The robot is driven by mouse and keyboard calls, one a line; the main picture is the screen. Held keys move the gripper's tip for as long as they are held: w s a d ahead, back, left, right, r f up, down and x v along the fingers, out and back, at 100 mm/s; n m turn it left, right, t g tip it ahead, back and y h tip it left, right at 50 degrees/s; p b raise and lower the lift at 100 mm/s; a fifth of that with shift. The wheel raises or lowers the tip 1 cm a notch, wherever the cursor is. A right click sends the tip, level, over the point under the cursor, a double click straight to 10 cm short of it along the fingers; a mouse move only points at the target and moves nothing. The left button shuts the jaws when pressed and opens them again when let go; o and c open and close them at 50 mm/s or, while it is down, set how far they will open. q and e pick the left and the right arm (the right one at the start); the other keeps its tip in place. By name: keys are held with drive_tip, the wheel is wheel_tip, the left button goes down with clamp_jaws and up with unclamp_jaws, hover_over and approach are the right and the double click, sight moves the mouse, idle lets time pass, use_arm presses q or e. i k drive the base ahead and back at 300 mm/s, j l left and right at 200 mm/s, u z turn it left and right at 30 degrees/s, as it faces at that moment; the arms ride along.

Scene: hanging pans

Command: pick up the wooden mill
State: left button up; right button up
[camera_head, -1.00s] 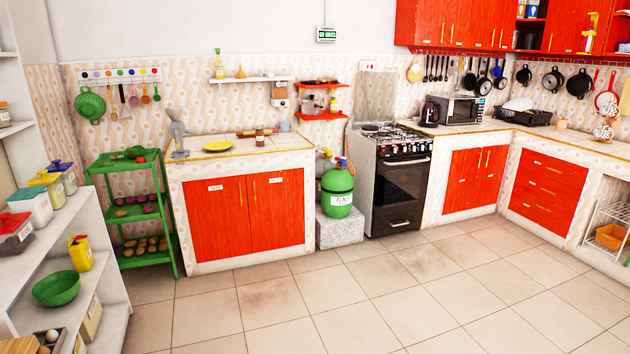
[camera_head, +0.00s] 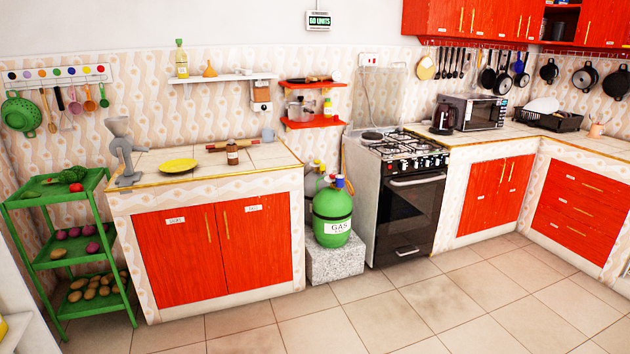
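A small upright brown object (camera_head: 232,153) with a pale band, which looks like the wooden mill, stands on the tiled counter (camera_head: 270,153) above the left red cabinet. It is small here, so its details are hard to tell. A yellow plate (camera_head: 178,166) lies to its left, and a rolling pin (camera_head: 215,148) lies just behind it. A wood-and-white device (camera_head: 262,96) hangs on the wall above; I cannot tell if it is also a mill. Neither of my grippers is in view.
A grey metal grinder (camera_head: 123,150) stands at the counter's left end. A green rack (camera_head: 62,262) with vegetables stands left of the counter. A green gas cylinder (camera_head: 332,215) on a stone block and the stove (camera_head: 408,205) stand to the right. The tiled floor (camera_head: 400,310) in front is clear.

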sight(231, 151)
drive_tip(key=i, duration=1.8)
